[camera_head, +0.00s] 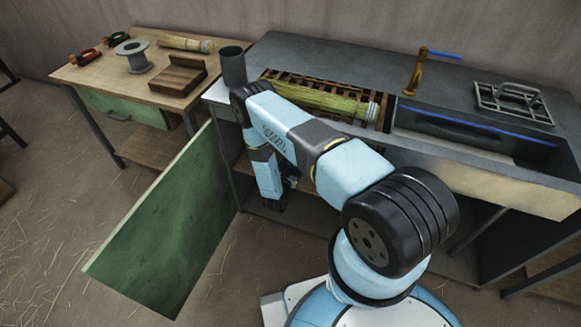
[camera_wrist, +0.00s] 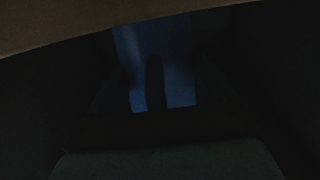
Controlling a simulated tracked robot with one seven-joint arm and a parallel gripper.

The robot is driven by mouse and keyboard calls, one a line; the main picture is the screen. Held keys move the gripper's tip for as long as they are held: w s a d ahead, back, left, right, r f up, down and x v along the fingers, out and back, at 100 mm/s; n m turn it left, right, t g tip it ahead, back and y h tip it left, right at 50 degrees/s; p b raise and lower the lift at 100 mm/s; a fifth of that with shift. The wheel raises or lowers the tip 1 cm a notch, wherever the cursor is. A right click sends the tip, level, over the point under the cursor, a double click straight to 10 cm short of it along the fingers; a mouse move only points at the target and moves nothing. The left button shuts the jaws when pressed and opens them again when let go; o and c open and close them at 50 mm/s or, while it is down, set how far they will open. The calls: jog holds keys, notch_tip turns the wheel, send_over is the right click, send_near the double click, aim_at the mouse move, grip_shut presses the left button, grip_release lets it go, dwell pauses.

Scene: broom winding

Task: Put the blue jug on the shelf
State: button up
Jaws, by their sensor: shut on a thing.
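My arm reaches down to the open cabinet under the grey counter, and my gripper (camera_head: 275,203) is low in front of its opening. In the wrist view a blue thing (camera_wrist: 180,85), which looks like the blue jug, is at my gripper, with a dark upright bar across it. My gripper is shut on it. The wrist view is very dark, so the jug's outline and tilt cannot be told. In the head view my arm hides the jug. A pale shelf board (camera_head: 312,218) shows inside the cabinet, partly behind my arm.
The green cabinet door (camera_head: 165,225) stands wide open at the left. The counter holds a grey cup (camera_head: 232,68), straw bundle (camera_head: 322,98), brass tap (camera_head: 415,72) and metal rack (camera_head: 514,99). A wooden table (camera_head: 80,75) with a spool (camera_head: 133,55) stands at the back left.

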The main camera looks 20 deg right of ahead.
jog(key=shift+f, duration=0.4)
jog(key=o, duration=1.2)
jog(key=shift+a, duration=0.1)
jog(key=v, duration=1.2)
